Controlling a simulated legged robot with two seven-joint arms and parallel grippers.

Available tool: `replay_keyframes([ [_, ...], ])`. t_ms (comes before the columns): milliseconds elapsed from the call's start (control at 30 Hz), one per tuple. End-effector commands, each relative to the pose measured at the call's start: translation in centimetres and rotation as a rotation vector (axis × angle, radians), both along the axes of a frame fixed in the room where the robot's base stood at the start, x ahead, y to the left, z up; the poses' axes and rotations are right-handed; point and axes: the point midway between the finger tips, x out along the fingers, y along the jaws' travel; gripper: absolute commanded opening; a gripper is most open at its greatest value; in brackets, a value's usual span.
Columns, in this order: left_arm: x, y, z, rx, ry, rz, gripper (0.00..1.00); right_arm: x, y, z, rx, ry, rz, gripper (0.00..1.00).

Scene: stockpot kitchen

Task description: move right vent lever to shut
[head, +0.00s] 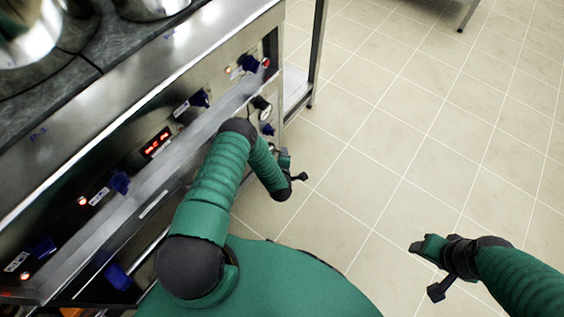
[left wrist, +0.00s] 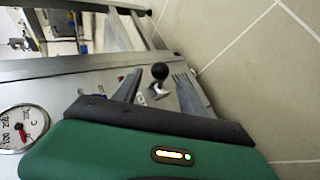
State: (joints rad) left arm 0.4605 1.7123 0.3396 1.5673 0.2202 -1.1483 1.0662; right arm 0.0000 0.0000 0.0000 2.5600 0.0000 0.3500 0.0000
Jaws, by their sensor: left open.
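The vent lever, a black ball on a short metal stem, shows in the left wrist view (left wrist: 160,72). It stands on a steel panel (left wrist: 75,68) between the two fingers of my left gripper as seen there, with visible gaps at both sides. My left gripper (head: 292,166) is open beside the right end of the stove front in the head view. My right gripper (head: 427,269) is open and empty, above the floor at the right.
The stove front (head: 150,190) carries blue knobs, red lights, a red display (head: 157,142) and a long rail. A round gauge (left wrist: 22,127) is at the left of the wrist view. Pots stand on the stove top. The tiled floor (head: 400,130) at the right is clear.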

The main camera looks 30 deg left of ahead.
Motion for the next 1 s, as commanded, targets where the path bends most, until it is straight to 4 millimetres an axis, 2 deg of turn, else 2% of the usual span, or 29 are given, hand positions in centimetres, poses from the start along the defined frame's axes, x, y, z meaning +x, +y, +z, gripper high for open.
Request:
replay_keyframes([
  [33,-1.1,-0.7,1.6,-0.003,0.004,-0.001,0.50,0.0,0.0,1.6,0.000,0.000,0.000,0.58],
  [100,-2.6,-1.5,2.7,-0.003,0.004,0.000,0.50,0.0,0.0,2.5,0.000,0.000,0.000,0.58],
  [233,-4.9,-2.7,4.2,-0.003,0.004,0.001,0.50,0.0,0.0,3.7,0.000,0.000,0.000,0.58],
  [400,-6.4,-3.6,5.0,-0.003,0.003,0.002,0.50,0.0,0.0,4.2,0.000,0.000,0.000,0.58],
  [867,-6.6,-3.6,5.0,-0.001,0.002,0.002,0.50,0.0,0.0,4.2,0.000,0.000,0.000,0.58],
  [967,-5.8,-3.8,5.7,0.006,0.013,-0.032,0.50,0.0,0.0,4.2,0.000,0.000,0.000,0.58],
  [1000,-4.9,-4.1,6.5,0.016,0.028,-0.075,0.50,0.0,0.0,4.2,0.000,0.000,0.000,0.58],
])
